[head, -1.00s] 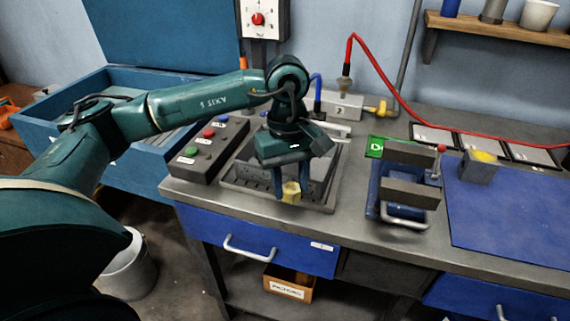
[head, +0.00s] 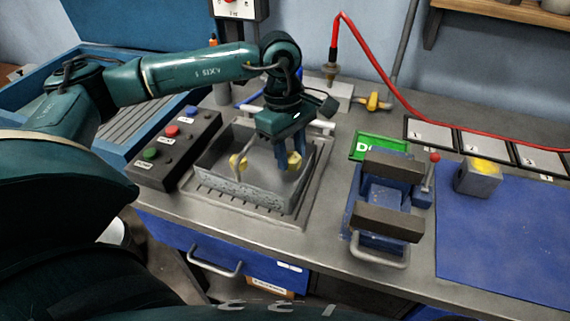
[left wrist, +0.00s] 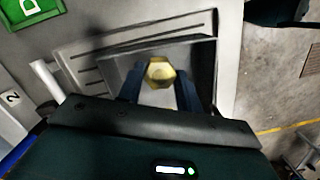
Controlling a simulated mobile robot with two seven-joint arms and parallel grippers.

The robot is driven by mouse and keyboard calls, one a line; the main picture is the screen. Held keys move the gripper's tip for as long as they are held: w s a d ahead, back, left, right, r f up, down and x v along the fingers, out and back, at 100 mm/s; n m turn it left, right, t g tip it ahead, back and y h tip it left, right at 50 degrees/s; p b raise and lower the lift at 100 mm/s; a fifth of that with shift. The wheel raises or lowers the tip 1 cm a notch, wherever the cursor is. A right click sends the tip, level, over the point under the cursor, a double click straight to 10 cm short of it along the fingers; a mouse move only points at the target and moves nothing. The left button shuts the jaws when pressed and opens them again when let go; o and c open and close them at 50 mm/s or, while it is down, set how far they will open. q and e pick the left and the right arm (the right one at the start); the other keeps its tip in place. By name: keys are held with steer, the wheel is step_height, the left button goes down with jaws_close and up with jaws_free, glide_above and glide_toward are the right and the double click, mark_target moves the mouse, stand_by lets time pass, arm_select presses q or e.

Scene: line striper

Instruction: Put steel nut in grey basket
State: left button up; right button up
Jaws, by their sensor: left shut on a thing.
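My left gripper (head: 290,158) is shut on a yellowish nut (head: 294,162), over the right part of the grey basket (head: 243,188). The nut (left wrist: 160,73) also shows between the two dark fingers in the left wrist view. I cannot tell whether it touches the basket floor. A second yellowish piece (head: 238,162) shows at the left inside the basket. The basket sits on a slotted metal tray. My right gripper is not in view.
A button box (head: 172,146) stands left of the basket. A blue vise (head: 383,205) and a green sign (head: 378,147) are to the right. A grey block with a yellow top (head: 478,177) sits by a blue mat (head: 500,240). A red hose crosses behind.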

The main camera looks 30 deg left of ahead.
mark_target(290, 182)
arm_select(q)
steer(key=shift+f, duration=0.95)
step_height(290, 182, down, 3)
steer(key=shift+f+p, duration=0.1)
steer(key=shift+p, duration=0.25)
steer(key=shift+f, duration=0.2)
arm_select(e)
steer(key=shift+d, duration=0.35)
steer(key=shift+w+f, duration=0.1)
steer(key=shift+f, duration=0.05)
arm_select(q)
steer(key=shift+f+b, duration=0.25)
steer(key=shift+b, duration=0.05)
steer(key=o, duration=0.7)
steer(key=shift+r, duration=0.1)
steer(key=shift+o, duration=0.2)
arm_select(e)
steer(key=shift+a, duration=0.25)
